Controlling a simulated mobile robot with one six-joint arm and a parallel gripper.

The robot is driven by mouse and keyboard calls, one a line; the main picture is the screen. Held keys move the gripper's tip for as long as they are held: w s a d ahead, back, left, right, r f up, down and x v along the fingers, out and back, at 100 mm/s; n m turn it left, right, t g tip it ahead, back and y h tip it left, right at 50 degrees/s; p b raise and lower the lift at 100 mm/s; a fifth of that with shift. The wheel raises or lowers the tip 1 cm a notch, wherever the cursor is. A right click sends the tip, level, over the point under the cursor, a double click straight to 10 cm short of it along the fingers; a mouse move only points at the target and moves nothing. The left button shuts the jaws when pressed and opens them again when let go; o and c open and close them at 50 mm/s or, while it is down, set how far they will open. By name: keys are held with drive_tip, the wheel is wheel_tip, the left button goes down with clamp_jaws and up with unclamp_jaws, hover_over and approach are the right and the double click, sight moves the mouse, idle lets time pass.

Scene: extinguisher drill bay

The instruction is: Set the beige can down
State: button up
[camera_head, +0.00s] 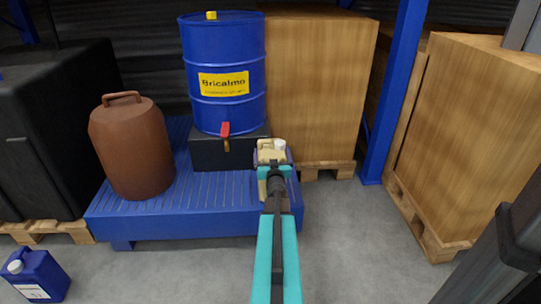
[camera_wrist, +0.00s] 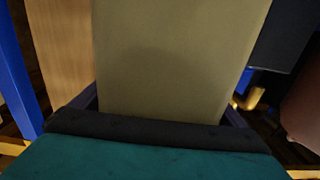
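The beige can (camera_head: 266,152) is at the far end of my arm in the camera_head view, mostly hidden behind my gripper (camera_head: 272,163). A pale cap shows on its top. In the wrist view the beige can (camera_wrist: 175,60) fills the middle, with dark fingers at both sides of its lower end, so my gripper (camera_wrist: 165,112) looks shut on it. The can appears near the right end of the blue spill pallet (camera_head: 200,212), to the right of the black block (camera_head: 212,154). Whether its base touches anything is hidden.
A blue drum (camera_head: 223,55) with a red tap (camera_head: 225,129) stands on the black block. A brown canister (camera_head: 132,148) stands on the pallet's left. A blue can (camera_head: 36,275) is on the floor at lower left. Large boxes (camera_head: 315,85) and a blue post (camera_head: 391,90) stand behind and right.

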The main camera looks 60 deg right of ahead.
drive_tip(key=shift+o, duration=0.4)
drive_tip(key=shift+r, duration=0.2)
drive_tip(key=p+v, duration=0.4)
drive_tip(key=v, duration=0.5)
drive_tip(key=shift+s+a, duration=0.2)
drive_tip(key=shift+r, duration=0.1)
drive_tip(key=p+v, duration=0.2)
drive_tip(key=p, duration=0.3)
drive_tip(key=shift+s+a, duration=0.1)
drive_tip(key=shift+a, duration=0.05)
idle(0.6)
